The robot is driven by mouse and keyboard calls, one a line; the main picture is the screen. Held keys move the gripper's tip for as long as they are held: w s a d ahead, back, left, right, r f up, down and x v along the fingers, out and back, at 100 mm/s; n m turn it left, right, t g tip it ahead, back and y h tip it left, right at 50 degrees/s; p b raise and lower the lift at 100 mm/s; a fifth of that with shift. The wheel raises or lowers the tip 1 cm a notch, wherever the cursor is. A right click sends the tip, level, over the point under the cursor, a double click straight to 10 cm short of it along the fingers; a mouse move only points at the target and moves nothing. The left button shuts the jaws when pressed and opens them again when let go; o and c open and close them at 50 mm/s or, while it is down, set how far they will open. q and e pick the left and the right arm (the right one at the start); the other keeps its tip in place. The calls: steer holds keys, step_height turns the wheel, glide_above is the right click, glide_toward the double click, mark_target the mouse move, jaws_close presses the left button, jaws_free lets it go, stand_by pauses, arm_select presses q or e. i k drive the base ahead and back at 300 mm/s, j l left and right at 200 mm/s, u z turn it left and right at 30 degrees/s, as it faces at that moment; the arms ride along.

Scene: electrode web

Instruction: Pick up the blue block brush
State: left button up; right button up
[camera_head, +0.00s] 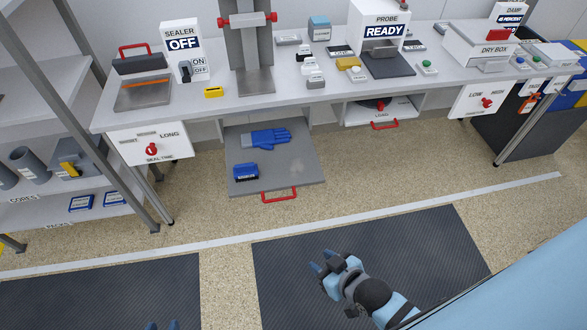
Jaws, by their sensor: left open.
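The blue block brush (245,171) lies on the front left part of the grey pull-out tray (295,178) under the bench. It has a blue block top and a dark bristle side facing front. My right gripper (321,261) is over the dark floor mat, in front of the tray and to the right of the brush. Its two blue fingertips are apart, with nothing between them. My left gripper (164,325) shows only as two separated blue fingertips at the bottom edge, well in front of the brush. The rest of it is out of view.
A blue glove (266,138) lies behind the brush on the tray. The tray has a red front handle (280,195). A table leg (153,200) and shelving (85,217) stand left. The floor in front is clear.

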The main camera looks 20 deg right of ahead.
mark_target(251, 170)
steer(key=i+j+z, duration=0.15)
steer(key=z, duration=0.65)
steer(key=i+j+z, duration=0.2)
steer(key=j+z, duration=0.25)
steer(key=j, duration=0.15)
steer(key=i+j+z, duration=0.2)
steer(key=j, duration=0.15)
steer(key=i+j+z, duration=0.1)
steer(key=j, duration=0.9)
steer(key=i+j+z, duration=0.15)
steer(key=j, duration=0.9)
